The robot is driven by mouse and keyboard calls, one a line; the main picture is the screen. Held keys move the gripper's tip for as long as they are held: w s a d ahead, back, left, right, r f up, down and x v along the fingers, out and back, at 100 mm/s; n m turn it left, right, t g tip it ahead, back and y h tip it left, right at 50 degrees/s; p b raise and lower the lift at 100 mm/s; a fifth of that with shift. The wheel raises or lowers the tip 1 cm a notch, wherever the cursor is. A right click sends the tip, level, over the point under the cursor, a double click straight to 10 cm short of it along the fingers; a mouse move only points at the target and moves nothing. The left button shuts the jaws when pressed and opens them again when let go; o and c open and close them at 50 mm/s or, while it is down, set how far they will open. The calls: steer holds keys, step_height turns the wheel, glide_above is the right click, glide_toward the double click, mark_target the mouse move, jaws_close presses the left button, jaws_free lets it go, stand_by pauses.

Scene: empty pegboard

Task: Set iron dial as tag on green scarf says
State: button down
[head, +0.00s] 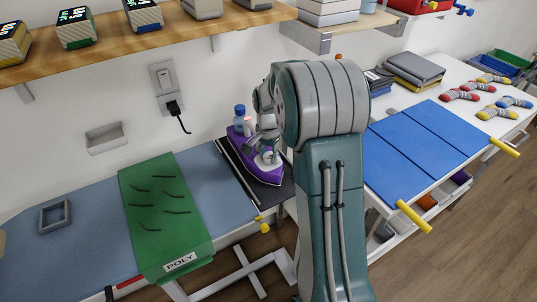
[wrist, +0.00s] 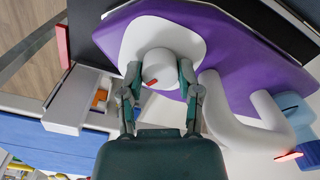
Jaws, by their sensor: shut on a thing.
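A green scarf (head: 165,213) lies flat over the blue-grey ironing surface on the left, with dark wavy marks. A white tag (head: 180,262) at its lower end reads POLY. A purple iron (head: 262,164) rests on a dark pad (head: 228,160) at the right end of that surface. In the wrist view the purple iron (wrist: 235,50) carries a round white dial (wrist: 160,68) with a red mark near its lower left. My gripper (wrist: 160,85) is shut on the dial, one finger on each side. In the head view my arm partly hides the iron.
A blue folding board (head: 425,145) with yellow handles lies on the right table, near several socks (head: 478,91). A wooden shelf (head: 110,40) with small boxes hangs above. A plugged-in socket (head: 166,85) is on the wall. A grey square frame (head: 55,216) lies at far left.

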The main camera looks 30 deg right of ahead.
steer(key=shift+s+a+f+m, duration=0.1)
steer(key=shift+m, duration=0.75)
steer(key=shift+a+f+m, duration=0.1)
steer(key=shift+m, duration=0.75)
steer(key=shift+c, duration=2.3)
jaws_free()
steer(key=shift+o, duration=0.8)
steer(key=shift+r, duration=0.15)
